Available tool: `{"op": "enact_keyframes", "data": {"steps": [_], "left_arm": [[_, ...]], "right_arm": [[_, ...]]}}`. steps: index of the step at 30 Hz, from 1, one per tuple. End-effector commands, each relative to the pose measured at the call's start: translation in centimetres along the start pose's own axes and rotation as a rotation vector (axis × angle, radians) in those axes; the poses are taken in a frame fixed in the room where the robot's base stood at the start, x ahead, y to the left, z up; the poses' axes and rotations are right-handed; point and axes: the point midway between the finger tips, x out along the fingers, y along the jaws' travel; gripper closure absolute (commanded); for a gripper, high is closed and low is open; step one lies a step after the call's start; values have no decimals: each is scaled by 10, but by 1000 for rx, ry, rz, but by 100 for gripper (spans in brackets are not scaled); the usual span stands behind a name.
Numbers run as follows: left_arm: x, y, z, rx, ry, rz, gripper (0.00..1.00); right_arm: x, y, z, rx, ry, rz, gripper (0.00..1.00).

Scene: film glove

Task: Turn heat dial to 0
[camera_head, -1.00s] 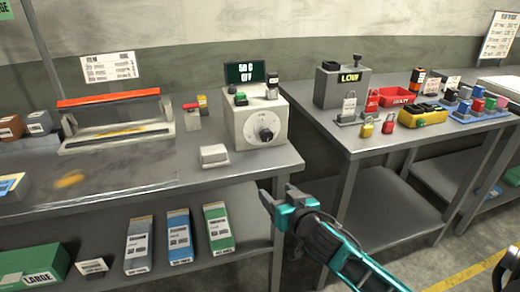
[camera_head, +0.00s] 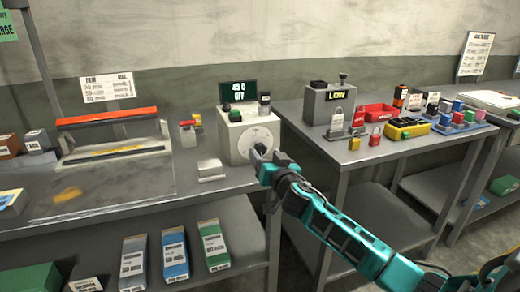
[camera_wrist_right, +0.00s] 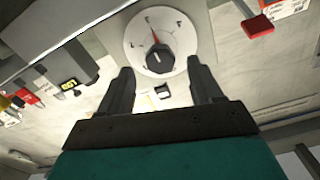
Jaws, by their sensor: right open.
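The heat dial (camera_wrist_right: 157,42) is a round white plate with a dark knob and a red pointer, on the front of a cream control box (camera_head: 236,143). In the head view the dial (camera_head: 267,136) is partly covered by my right gripper (camera_head: 257,162). In the right wrist view my right gripper (camera_wrist_right: 160,78) is open, with its two fingers just below and either side of the dial and nothing between them. I cannot tell if a finger touches it. A display (camera_head: 238,92) on the box shows a temperature in the forties and OFF. My left gripper is not in view.
A sealer with an orange bar (camera_head: 105,118) and a small white block (camera_head: 210,168) stand left of the box. A grey box reading LOW (camera_head: 328,104), a red tray (camera_head: 376,113) and padlocks stand on the right table.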

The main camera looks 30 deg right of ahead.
Motion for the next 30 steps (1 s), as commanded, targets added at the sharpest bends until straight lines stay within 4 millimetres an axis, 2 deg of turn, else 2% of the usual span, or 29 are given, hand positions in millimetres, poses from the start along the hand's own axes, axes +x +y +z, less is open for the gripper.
{"op": "enact_keyframes", "data": {"steps": [3,9,15,23,30], "left_arm": [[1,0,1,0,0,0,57],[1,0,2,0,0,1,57],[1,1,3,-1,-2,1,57],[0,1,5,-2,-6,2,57],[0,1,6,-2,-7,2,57]], "right_arm": [[20,0,-1,-1,2,0,35],[42,0,0,0,1,0,35],[51,0,0,0,0,0,35],[52,0,0,0,0,-1,35],[51,0,0,0,-1,-1,55]]}}
